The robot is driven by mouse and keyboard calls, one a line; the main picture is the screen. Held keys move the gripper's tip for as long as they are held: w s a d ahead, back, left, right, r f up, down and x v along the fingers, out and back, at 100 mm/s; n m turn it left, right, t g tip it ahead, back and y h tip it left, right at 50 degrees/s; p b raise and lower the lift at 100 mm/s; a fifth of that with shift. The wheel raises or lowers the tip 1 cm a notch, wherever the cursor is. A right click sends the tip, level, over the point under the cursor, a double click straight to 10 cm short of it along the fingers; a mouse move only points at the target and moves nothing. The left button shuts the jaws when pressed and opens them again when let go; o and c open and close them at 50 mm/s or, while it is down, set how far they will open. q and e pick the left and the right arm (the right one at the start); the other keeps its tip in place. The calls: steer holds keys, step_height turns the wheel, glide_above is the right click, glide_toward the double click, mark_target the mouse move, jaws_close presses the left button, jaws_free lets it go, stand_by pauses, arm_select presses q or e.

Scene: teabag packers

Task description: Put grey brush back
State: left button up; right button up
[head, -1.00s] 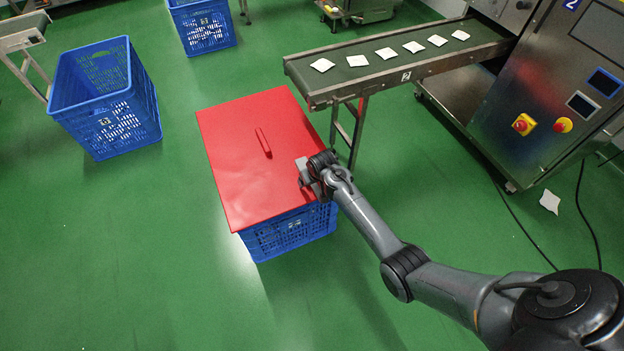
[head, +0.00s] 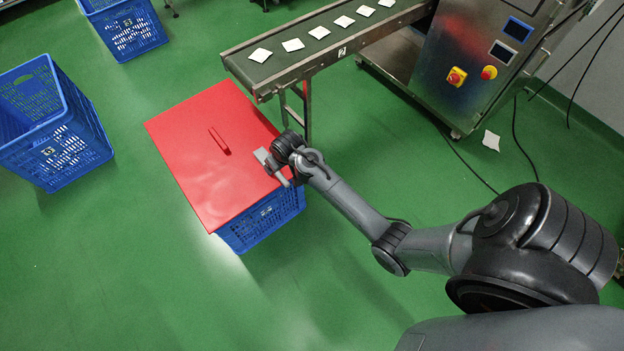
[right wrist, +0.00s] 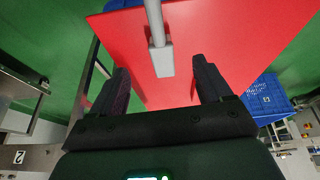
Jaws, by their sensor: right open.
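A light grey object that looks like the grey brush (head: 264,157) is at the right edge of the red lid (head: 195,165), by my right gripper (head: 277,168). In the right wrist view, its grey rod and block-shaped end (right wrist: 162,60) show between the two dark fingers of my right gripper (right wrist: 160,72). The fingers are apart, with a gap on each side of the block. I cannot tell whether the brush touches the lid. My left gripper is not in view.
The red lid covers a blue crate (head: 262,222). Behind it stands a conveyor (head: 290,70) with several white teabags, joined to a steel machine (head: 450,95). Other blue crates (head: 60,150) stand at left. A teabag (head: 491,141) lies on the green floor. The front floor is clear.

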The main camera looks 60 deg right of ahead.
steer(key=s+a+r+n, duration=0.1)
steer(key=s+a+r, duration=0.2)
steer(key=s, duration=0.6)
steer(key=s+a+r+n+y, duration=0.1)
steer(key=s+a+r+n, duration=0.1)
steer(key=s+a, duration=0.5)
steer(key=s+a+r+n, duration=0.1)
steer(key=s+a+r, duration=0.3)
steer(key=s, duration=0.6)
steer(key=shift+s+a+n+g+y, duration=0.3)
steer(key=shift+a+n, duration=0.1)
steer(key=shift+a, duration=0.35)
steer(key=shift+r, duration=0.1)
